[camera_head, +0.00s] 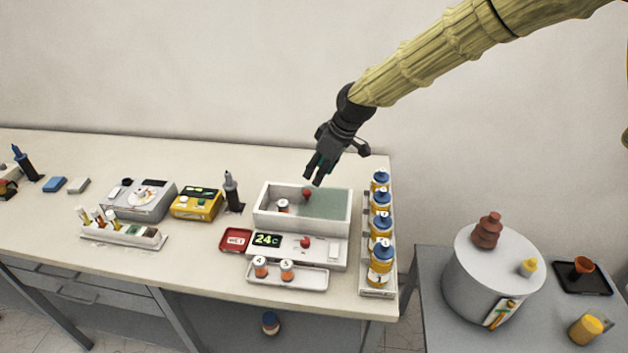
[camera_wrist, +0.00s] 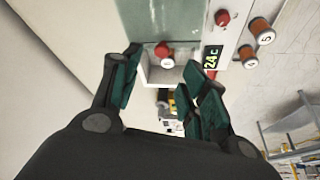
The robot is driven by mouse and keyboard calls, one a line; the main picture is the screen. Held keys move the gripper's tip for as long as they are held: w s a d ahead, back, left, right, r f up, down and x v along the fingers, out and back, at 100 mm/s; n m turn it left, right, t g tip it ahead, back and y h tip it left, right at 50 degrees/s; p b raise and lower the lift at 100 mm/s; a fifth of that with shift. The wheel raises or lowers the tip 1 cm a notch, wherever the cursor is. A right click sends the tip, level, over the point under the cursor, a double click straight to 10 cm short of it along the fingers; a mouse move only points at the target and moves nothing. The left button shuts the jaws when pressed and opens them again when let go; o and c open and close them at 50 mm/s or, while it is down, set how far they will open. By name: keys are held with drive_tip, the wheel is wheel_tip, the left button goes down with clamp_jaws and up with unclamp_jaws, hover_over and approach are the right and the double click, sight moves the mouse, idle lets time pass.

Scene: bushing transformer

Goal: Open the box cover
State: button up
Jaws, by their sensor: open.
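The white box (camera_head: 262,222) stands on the bench right of centre. Its see-through greenish cover (camera_head: 330,204) lies over the right part, with a red knob (camera_head: 307,193) near its left edge. The left part looks uncovered, and a white bottle (camera_head: 283,206) shows inside. My gripper (camera_head: 316,178) is open and empty above the box, pointing down near the knob. In the wrist view, the cover (camera_wrist: 145,18), the red knob (camera_wrist: 162,49) and the bottle (camera_wrist: 168,63) appear beyond my open fingers (camera_wrist: 163,72). I see no contact with the knob.
A heater panel reading 24C (camera_head: 325,250) sits before the box, with two orange bottles on a tray (camera_head: 318,279). Several blue-capped bottles stand in a rack (camera_head: 377,290) at right. A dark upright tool (camera_head: 231,190) stands left of the box. The wall is behind.

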drive_tip(key=shift+v, duration=1.95)
